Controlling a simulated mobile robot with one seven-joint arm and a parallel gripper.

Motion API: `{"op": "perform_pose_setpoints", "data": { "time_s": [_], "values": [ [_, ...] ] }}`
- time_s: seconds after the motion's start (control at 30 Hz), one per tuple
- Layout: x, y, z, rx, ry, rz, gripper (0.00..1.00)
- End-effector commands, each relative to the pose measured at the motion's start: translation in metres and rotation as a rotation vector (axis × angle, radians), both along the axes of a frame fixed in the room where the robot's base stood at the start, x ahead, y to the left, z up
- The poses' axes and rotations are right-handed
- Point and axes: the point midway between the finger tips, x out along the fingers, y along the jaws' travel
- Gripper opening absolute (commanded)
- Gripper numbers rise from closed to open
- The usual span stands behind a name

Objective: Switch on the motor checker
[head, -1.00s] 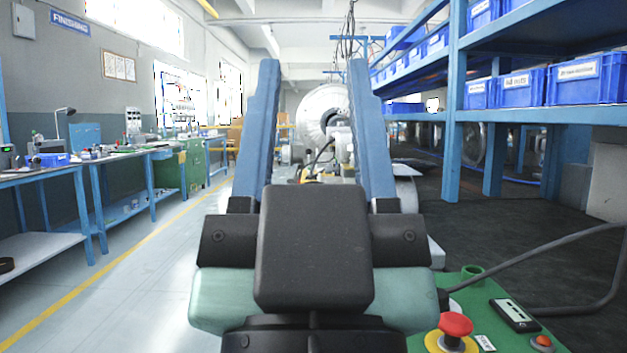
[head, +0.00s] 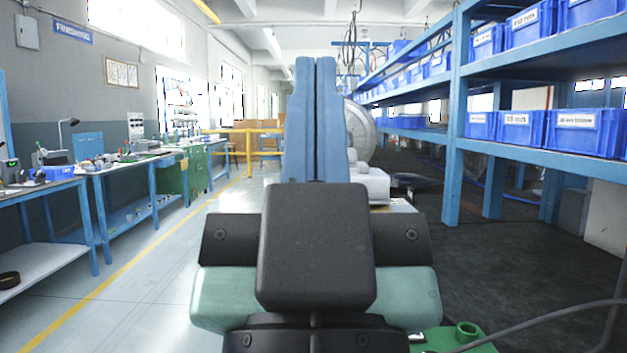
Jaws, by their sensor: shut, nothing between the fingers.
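My gripper (head: 316,62) is shut and empty, its two long blue fingers upright side by side in the middle of the head view. A green panel (head: 482,348) shows only as a small piece at the bottom right edge, with a green round socket (head: 467,331) on it. It may be the motor checker, but I cannot tell. No switch or button shows on the visible piece. The gripper's body is to the left of it. A large pale round blower housing (head: 361,135) stands behind the fingers, partly hidden by them.
Blue shelves with blue bins (head: 585,132) line the right side. A grey cable (head: 560,318) runs at lower right. Blue workbenches (head: 128,162) and a green cabinet (head: 196,168) line the left. A yellow line (head: 120,280) marks the clear floor.

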Motion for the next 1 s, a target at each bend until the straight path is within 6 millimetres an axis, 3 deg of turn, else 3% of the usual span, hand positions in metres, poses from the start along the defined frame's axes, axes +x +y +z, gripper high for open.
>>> {"op": "perform_pose_setpoints", "data": {
  "time_s": [0.03,0.7,0.83,1.0],
  "values": [
    [0.0,0.0,0.037,0.0,0.0,0.0,0.0],
    [0.0,0.001,0.26,0.0,0.0,0.001,0.0],
    [0.0,0.001,0.297,-0.001,0.0,0.002,0.0],
    [0.0,0.001,0.318,-0.001,0.0,0.002,0.0]
  ]
}}
